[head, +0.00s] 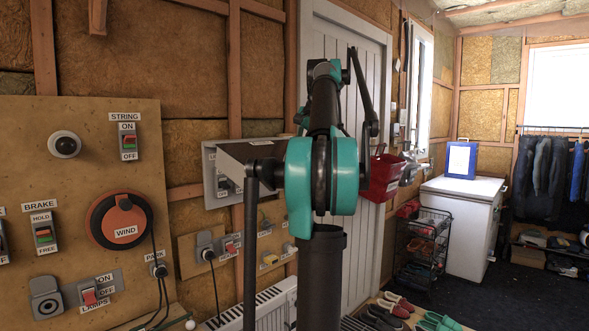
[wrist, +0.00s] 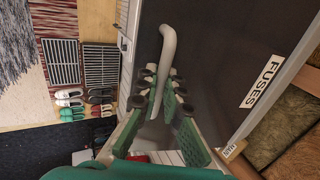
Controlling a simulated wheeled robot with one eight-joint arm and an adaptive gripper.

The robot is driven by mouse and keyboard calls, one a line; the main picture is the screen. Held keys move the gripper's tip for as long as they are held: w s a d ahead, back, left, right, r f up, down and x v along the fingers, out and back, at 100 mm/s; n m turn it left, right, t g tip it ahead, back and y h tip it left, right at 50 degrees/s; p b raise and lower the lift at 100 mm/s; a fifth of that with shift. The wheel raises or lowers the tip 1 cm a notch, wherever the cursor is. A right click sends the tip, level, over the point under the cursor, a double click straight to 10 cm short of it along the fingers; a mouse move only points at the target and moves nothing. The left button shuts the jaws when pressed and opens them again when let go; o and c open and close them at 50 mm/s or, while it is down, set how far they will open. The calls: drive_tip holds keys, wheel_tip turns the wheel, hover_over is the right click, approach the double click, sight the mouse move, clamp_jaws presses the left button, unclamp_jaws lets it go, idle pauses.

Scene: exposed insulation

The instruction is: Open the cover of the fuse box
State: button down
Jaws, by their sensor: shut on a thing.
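The fuse box (head: 210,160) is a grey box on the wall, left of the white door in the head view. Its dark cover (head: 246,151) stands out from the box, and some switches show below it. In the wrist view the cover (wrist: 215,50) fills the upper right and bears a FUSES label (wrist: 262,82). A curved pale grey handle (wrist: 168,42) stands on the cover. My gripper (wrist: 161,80) is shut on this handle, with fingers on both sides of it. In the head view my arm hides the gripper and handle.
A board (head: 90,200) with switches and cables stands at left. A radiator (head: 262,305) is low below the fuse box. A red container (head: 382,177) hangs beside the door. Shoes (head: 395,307) lie low at right, near a wire rack (head: 424,240) and white chest (head: 462,225).

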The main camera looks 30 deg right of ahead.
wheel_tip(320, 180, up, 4)
drive_tip(key=shift+f, duration=0.2)
drive_tip(key=shift+w+r, duration=0.15)
drive_tip(key=shift+r, duration=1.1)
drive_tip(key=c, duration=1.9)
unclamp_jaws()
drive_tip(key=shift+r, duration=0.1)
drive_tip(key=s+d+r, duration=0.1)
drive_tip(key=s+d, duration=0.1)
drive_tip(key=s, duration=0.4)
drive_tip(key=s+d+r, duration=0.1)
drive_tip(key=s+d, duration=0.1)
drive_tip(key=s, duration=0.4)
drive_tip(key=shift+s+d+r, duration=0.2)
drive_tip(key=shift+s+d, duration=0.05)
drive_tip(key=shift+s, duration=0.05)
